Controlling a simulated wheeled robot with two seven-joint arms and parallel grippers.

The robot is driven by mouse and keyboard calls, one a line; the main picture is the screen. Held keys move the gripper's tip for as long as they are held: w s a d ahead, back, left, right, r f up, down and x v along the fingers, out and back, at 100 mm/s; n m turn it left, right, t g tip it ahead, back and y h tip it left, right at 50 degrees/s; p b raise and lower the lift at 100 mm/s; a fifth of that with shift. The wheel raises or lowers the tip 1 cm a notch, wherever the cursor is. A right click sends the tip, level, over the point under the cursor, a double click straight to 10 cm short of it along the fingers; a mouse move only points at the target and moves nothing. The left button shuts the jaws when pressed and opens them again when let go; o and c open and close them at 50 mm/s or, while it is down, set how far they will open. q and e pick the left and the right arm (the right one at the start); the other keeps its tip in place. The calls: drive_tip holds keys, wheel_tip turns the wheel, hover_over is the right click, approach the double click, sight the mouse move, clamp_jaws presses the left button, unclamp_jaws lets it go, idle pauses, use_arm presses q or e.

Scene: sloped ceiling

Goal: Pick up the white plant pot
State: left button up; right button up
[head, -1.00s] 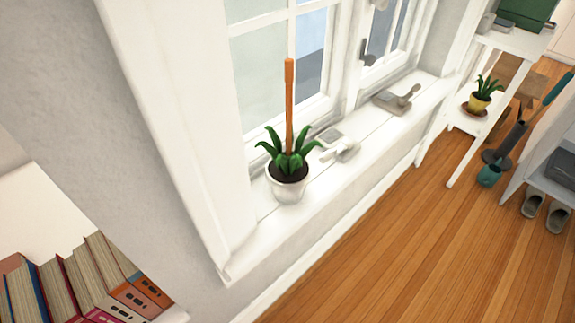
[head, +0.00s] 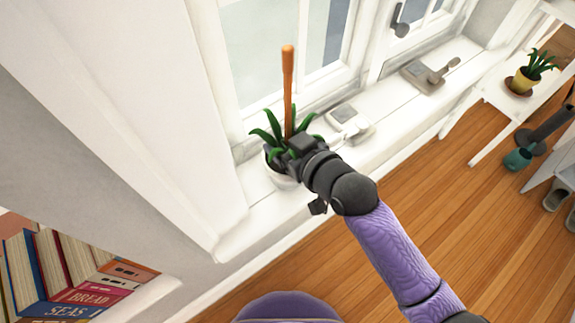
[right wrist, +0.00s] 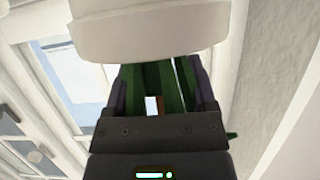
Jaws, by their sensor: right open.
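The white plant pot (head: 281,182) stands on the windowsill in the head view, mostly covered by my right gripper. Green leaves and a tall orange-brown stick rise from it. My right gripper (head: 291,160) is over the pot's near right side, among the leaves. In the right wrist view the pot (right wrist: 150,32) fills the top middle, just beyond the fingers. Green leaves show between the open fingers (right wrist: 160,88). I cannot tell whether the fingers touch the pot. My left gripper is not in view.
The white windowsill (head: 385,128) also holds a small white object (head: 350,122) and a grey-brown object with a handle (head: 428,76). Books (head: 65,265) stand at the lower left. The window frame rises behind the pot.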

drive_tip(key=shift+x, duration=0.8)
drive_tip(key=shift+c, duration=0.3)
drive_tip(key=shift+d, duration=0.1)
clamp_jaws()
idle(0.3)
